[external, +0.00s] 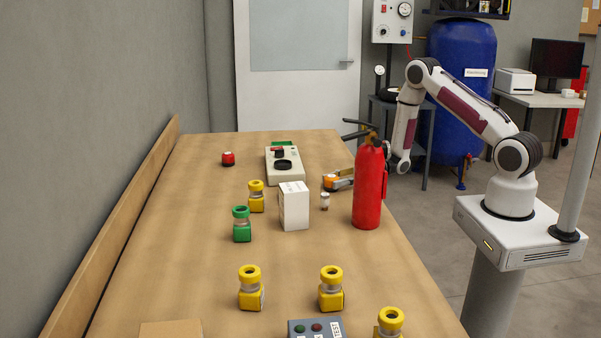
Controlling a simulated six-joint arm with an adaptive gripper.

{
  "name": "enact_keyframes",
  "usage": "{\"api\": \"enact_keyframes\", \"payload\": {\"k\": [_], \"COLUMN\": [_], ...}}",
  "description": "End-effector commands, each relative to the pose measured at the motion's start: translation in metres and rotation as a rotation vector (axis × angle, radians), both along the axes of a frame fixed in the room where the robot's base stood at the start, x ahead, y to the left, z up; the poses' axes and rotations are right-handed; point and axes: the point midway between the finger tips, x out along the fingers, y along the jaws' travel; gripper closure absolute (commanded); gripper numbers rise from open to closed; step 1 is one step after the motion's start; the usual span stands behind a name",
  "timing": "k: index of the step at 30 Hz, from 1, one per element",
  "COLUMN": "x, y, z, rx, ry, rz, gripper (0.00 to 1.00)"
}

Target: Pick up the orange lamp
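A small orange item with dark and grey parts (338,181) lies on the table, left of the red fire extinguisher. It is the only clearly orange thing on the table and may be the lamp, but it is too small to be sure. My arm is bent at the right of the table, with its wrist hanging beside the extinguisher. The end of my arm is largely hidden behind the extinguisher. I cannot make out the fingers, and the orange item lies apart from my wrist, to its left.
The red fire extinguisher (368,188) stands tall at the table's right edge, between my wrist and the orange item. Several yellow pieces and a green one (242,224) stand nearer the front.

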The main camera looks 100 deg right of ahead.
Motion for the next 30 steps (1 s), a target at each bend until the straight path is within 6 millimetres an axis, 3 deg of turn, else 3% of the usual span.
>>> {"api": "enact_keyframes", "payload": {"k": [17,30], "x": [0.000,0.000], "y": [0.000,0.000], "z": [0.005,0.044], "rx": [-0.001,-0.003], "ry": [-0.001,-0.002], "rz": [0.000,0.000], "gripper": [0.88,0.88]}}
